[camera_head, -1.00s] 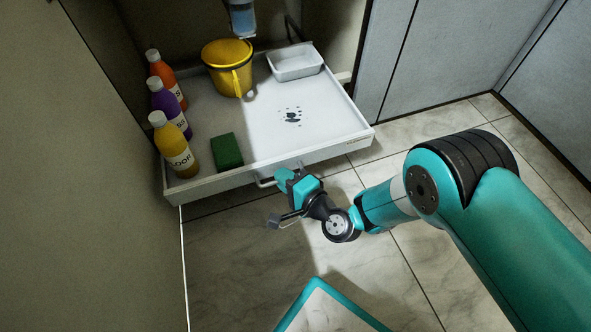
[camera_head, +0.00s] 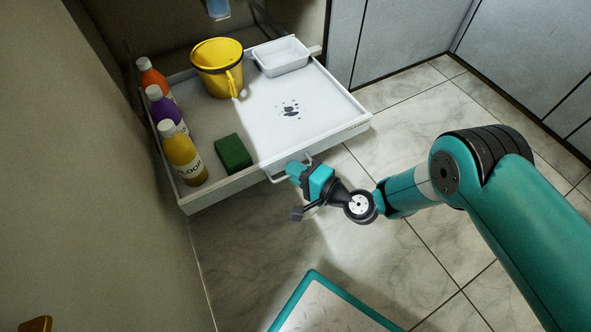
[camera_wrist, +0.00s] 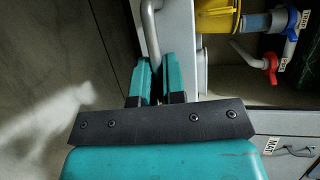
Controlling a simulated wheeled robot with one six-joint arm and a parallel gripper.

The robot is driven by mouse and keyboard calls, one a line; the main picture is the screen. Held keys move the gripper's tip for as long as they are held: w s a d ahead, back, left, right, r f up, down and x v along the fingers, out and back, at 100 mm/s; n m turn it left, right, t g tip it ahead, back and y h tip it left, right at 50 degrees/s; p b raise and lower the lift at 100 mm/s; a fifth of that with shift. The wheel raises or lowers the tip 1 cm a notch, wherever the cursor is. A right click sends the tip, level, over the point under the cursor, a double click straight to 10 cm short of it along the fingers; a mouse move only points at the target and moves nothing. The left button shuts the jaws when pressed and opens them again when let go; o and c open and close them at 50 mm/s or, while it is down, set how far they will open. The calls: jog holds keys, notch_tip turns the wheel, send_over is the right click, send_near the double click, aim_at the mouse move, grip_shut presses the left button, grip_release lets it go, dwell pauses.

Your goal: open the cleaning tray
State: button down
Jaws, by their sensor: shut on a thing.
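The cleaning tray (camera_head: 340,134) is a white pull-out drawer, drawn well out from the cabinet. It holds a yellow bucket (camera_head: 217,72), a small white tub (camera_head: 281,57), a green sponge (camera_head: 233,152) and three bottles (camera_head: 183,158) along its left side. A bar handle (camera_head: 274,179) is on its front. My gripper (camera_head: 293,170) is at this front, shut on the handle. The handle also shows in the wrist view (camera_wrist: 151,32), running down between the two teal fingers (camera_wrist: 158,80). The exact grip contact is partly hidden by the fingers.
Grey cabinet doors (camera_head: 410,40) stand behind and right of the tray. A beige panel (camera_head: 75,180) borders it on the left. Tiled floor (camera_head: 400,255) in front is open. In the wrist view, a red-handled tap (camera_wrist: 268,63) and a blue tap (camera_wrist: 291,30) show at right.

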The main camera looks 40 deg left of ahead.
jog(key=shift+f, duration=0.1)
jog(key=c, duration=1.2)
grip_release()
jog(key=shift+d, duration=0.1)
jog(key=shift+s+d+r+p, duration=0.1)
jog(key=shift+d+r+p, duration=0.45)
jog(key=shift+d+p, duration=2.2)
jog(key=shift+s+d+r+p, duration=0.15)
jog(key=shift+d+r+p, duration=0.4)
jog(key=shift+d+p, duration=2.15)
jog(key=shift+s+d+r+p, duration=0.1)
jog(key=shift+d+r+p, duration=0.45)
jog(key=shift+d+p, duration=2.2)
jog(key=shift+d+b, duration=0.3)
jog(key=shift+b, duration=0.05)
